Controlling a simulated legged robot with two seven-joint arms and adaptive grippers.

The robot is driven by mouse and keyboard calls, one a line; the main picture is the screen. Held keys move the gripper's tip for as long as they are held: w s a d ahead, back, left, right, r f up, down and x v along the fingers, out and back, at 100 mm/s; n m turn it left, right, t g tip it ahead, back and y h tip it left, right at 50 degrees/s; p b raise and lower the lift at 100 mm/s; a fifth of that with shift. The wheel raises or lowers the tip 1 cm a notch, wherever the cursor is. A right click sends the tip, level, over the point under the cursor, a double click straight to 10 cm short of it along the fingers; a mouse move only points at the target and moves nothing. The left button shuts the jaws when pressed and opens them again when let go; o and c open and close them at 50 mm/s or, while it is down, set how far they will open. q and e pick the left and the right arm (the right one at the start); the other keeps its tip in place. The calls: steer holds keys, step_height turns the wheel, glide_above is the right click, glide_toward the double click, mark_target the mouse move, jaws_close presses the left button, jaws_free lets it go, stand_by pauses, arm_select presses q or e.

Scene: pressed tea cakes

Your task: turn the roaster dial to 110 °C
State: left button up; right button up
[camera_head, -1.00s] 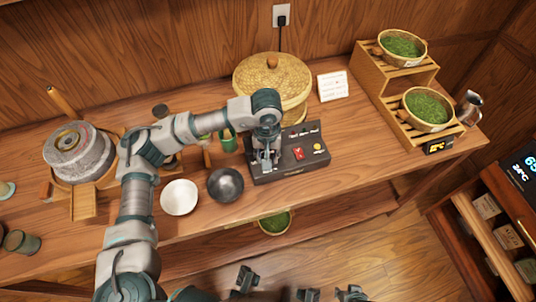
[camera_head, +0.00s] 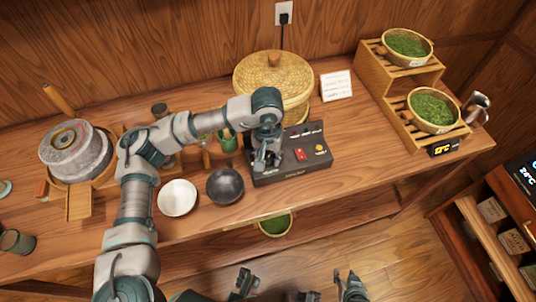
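The roaster's dark control box (camera_head: 292,172) stands on the wooden table in front of the lidded woven basket (camera_head: 272,78). Its top has a red switch (camera_head: 300,155), a yellow round button (camera_head: 320,148) and small labels along the back. My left gripper (camera_head: 266,160) points down over the left part of this box, at or just above its top. The dial cannot be made out; the gripper covers that part. The fingers are too small and dark to tell if they are open or shut on anything.
A white bowl (camera_head: 177,198) and a dark bowl (camera_head: 225,185) stand left of the box, close to my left arm. A stone mill (camera_head: 75,152) is further left. A white card (camera_head: 336,85) and a stepped rack (camera_head: 398,92) with green-filled baskets stand right. Table right of the box is clear.

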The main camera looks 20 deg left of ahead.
mark_target(268, 158)
arm_select(q)
steer(key=shift+o, duration=0.6)
steer(key=shift+r, duration=0.35)
step_height(268, 158, up, 11)
steer(key=shift+r, duration=0.15)
